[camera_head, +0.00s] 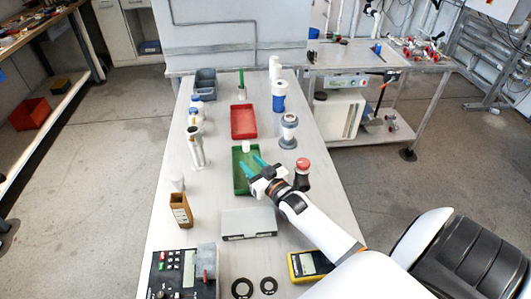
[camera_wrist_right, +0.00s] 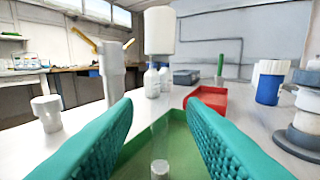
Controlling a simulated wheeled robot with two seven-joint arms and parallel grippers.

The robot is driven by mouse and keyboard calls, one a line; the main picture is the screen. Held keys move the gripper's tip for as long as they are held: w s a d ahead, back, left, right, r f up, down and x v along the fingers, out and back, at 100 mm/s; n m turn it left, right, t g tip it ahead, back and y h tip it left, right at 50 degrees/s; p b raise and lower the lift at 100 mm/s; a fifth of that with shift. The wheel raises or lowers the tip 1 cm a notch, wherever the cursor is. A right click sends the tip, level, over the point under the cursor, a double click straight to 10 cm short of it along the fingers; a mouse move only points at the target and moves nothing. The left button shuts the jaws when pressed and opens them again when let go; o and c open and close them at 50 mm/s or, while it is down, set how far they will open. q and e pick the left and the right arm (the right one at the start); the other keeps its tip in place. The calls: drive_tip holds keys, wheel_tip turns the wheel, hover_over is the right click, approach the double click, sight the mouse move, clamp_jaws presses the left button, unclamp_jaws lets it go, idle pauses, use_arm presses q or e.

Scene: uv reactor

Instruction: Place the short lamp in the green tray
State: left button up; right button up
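The green tray (camera_head: 240,186) lies flat in the middle of the table. It also shows between my fingers in the wrist view (camera_wrist_right: 180,133). What looks like the short lamp has a white cap (camera_head: 245,147) at the tray's far side; this cap also shows high in the wrist view (camera_wrist_right: 160,30). A faint clear tube seems to run down from it to a small pale end inside the tray. My right gripper (camera_head: 251,162) is over the tray, fingers apart on either side of the lamp's line (camera_wrist_right: 160,112). Touch cannot be told. My left gripper is out of view.
A red tray (camera_head: 244,121) lies behind the green one. A red-capped dark bottle (camera_head: 302,174) stands close right of my right wrist. A grey-white box (camera_head: 248,222) is in front. Bottles and a metal vessel (camera_head: 195,146) line the left side.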

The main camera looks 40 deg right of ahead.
drive_tip(key=s+b, duration=0.1)
drive_tip(key=s, duration=0.8)
